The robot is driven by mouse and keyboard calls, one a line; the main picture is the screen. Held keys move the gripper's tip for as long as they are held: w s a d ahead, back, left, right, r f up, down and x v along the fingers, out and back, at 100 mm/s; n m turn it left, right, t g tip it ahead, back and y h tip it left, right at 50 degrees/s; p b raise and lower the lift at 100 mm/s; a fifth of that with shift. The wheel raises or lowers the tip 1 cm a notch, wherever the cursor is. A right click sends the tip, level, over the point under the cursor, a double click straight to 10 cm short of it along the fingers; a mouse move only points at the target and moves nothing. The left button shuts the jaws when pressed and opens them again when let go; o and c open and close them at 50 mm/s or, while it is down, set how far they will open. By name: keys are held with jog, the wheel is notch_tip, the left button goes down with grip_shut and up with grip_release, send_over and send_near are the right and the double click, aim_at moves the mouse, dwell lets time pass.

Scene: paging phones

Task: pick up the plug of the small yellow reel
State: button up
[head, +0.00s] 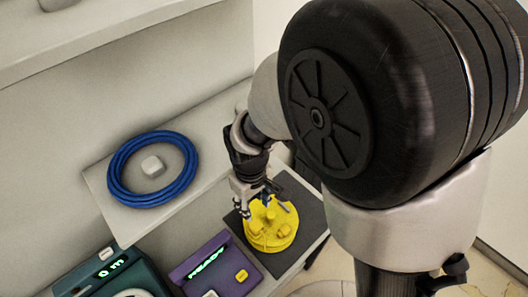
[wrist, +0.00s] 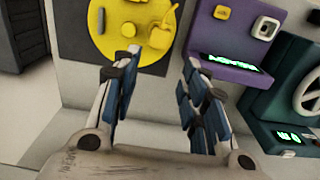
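The small yellow reel (head: 268,238) sits on a dark mat, and it also shows at the top of the wrist view (wrist: 115,48). A small yellow block (wrist: 160,38) with a thin yellow piece rising from it sits on the reel's right side in the wrist view; it looks like the plug, but I cannot be sure. My gripper (head: 259,203) is above the reel in the head view. In the wrist view my gripper (wrist: 161,60) has its fingers well apart with nothing between them. The fingers partly hide the reel in the head view.
A purple device (head: 212,268) with a lit display stands beside the mat (head: 308,210). A teal device (head: 125,282) with a dial is beyond it. A blue coil (head: 120,183) around a white block (head: 152,166) lies on a pale panel (head: 108,205).

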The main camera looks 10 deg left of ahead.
aim_at(255, 223)
notch_tip(255, 223, down, 14)
jog(key=b, duration=0.3)
jog(key=shift+w+r, duration=0.1)
jog(key=shift+r, duration=0.15)
jog(key=shift+c, duration=0.6)
jog(key=c, duration=0.7)
jog(key=shift+r, duration=0.15)
